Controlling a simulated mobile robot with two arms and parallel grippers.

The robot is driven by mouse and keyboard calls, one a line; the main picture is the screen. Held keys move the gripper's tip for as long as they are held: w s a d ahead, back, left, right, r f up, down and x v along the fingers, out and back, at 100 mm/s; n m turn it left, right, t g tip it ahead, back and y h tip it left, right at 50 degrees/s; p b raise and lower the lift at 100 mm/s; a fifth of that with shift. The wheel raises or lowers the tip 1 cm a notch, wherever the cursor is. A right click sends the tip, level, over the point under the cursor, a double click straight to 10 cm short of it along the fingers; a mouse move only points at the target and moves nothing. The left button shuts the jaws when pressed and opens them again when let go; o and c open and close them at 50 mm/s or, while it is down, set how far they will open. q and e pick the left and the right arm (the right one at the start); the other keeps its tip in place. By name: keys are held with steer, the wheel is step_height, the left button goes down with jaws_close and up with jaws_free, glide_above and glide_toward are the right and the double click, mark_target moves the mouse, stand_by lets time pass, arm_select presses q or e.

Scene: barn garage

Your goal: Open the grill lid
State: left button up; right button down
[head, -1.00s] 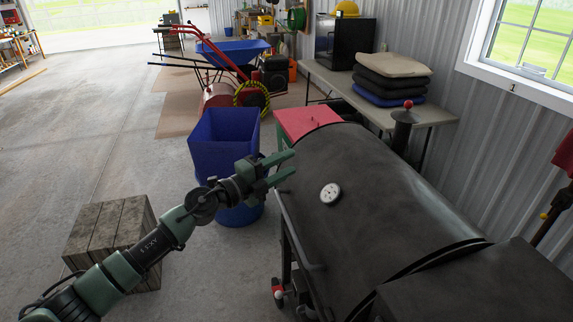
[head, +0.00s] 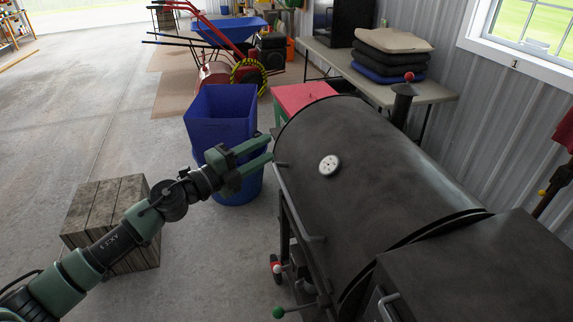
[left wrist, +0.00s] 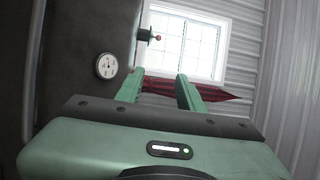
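The grill (head: 400,225) is a large black barrel smoker on the right. Its lid (head: 375,150) is closed and carries a round white dial (head: 329,165). The lid handle (head: 313,238) runs along the front side, its far end near the gripper. My left gripper (head: 271,147) is open and empty at the far front end of the lid. Its two green fingers are apart; I cannot tell whether they touch the handle. In the left wrist view, the open fingers (left wrist: 160,82) point past the dark lid and dial toward a window. My right gripper is not in view.
A blue bin (head: 220,115) stands just behind my left gripper. A wooden crate (head: 110,215) sits on the floor at the left. A table with stacked cushions (head: 390,55) stands behind the grill.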

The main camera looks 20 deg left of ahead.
arm_select(q)
steer(key=d+f+n+t+y+b, duration=0.25)
steer(key=f+b, duration=0.25)
steer(key=f, duration=0.6)
steer(key=n+y+b, duration=0.4)
glide_toward(289, 201)
steer(key=w+f, duration=0.1)
steer(key=w, duration=0.2)
steer(key=shift+m+t+y, duration=0.25)
steer(key=shift+t, duration=0.2)
steer(key=x, duration=0.5)
steer(key=p+x, duration=0.1)
steer(key=x, duration=0.1)
steer(key=shift+w+d, duration=0.35)
steer(key=shift+d, duration=0.05)
jaws_close()
steer(key=shift+f, duration=0.1)
